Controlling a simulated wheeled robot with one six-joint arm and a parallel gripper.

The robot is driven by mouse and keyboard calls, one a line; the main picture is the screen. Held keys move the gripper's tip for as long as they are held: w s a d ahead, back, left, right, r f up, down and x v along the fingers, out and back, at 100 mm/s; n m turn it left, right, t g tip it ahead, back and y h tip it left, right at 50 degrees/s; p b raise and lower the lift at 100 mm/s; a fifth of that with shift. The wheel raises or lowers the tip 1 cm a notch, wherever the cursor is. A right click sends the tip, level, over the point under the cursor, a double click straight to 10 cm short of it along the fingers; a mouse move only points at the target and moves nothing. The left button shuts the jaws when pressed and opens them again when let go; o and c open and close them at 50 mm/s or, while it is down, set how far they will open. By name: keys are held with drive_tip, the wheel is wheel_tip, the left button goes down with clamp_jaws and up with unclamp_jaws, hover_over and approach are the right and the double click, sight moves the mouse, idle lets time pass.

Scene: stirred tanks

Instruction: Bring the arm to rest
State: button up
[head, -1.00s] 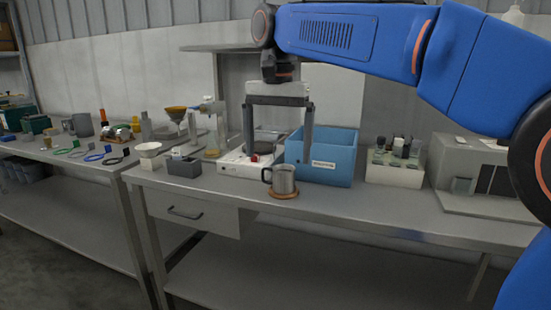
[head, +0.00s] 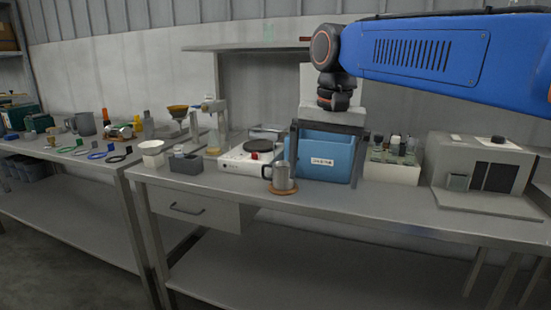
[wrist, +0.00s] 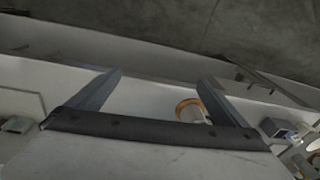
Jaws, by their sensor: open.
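My gripper (head: 324,184) hangs from the blue arm in the head view, pointing down with its two fingers wide apart. It is open, and nothing shows between the fingers. In the picture it overlaps the blue bin (head: 322,165), one finger at each side of it. In the wrist view the two fingers (wrist: 160,95) reach out over the bench. A metal mug (head: 284,177) stands upright on a round brown coaster (head: 283,190), left of and apart from the gripper. The coaster's ring also shows in the wrist view (wrist: 183,104), near one finger.
A white hotplate (head: 238,162) stands left of the bin, with a grey box (head: 186,165) further left. A white rack (head: 391,173) with bottles and a grey machine (head: 512,172) stand to the right. The bench front (head: 390,210) is clear.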

drive_tip(key=s+d+f+n+t, duration=0.1)
drive_tip(key=s+d+f+t, duration=0.1)
drive_tip(key=s+d+f, duration=0.7)
drive_tip(key=s+d+f+n+t, duration=0.1)
drive_tip(key=s+d+f+n, duration=0.1)
drive_tip(key=s+d+f, duration=0.7)
wheel_tip(320, 180, down, 6)
drive_tip(key=shift+s+d+r+t, duration=0.15)
drive_tip(key=shift+s+t, duration=0.25)
drive_tip(key=shift+s, duration=0.3)
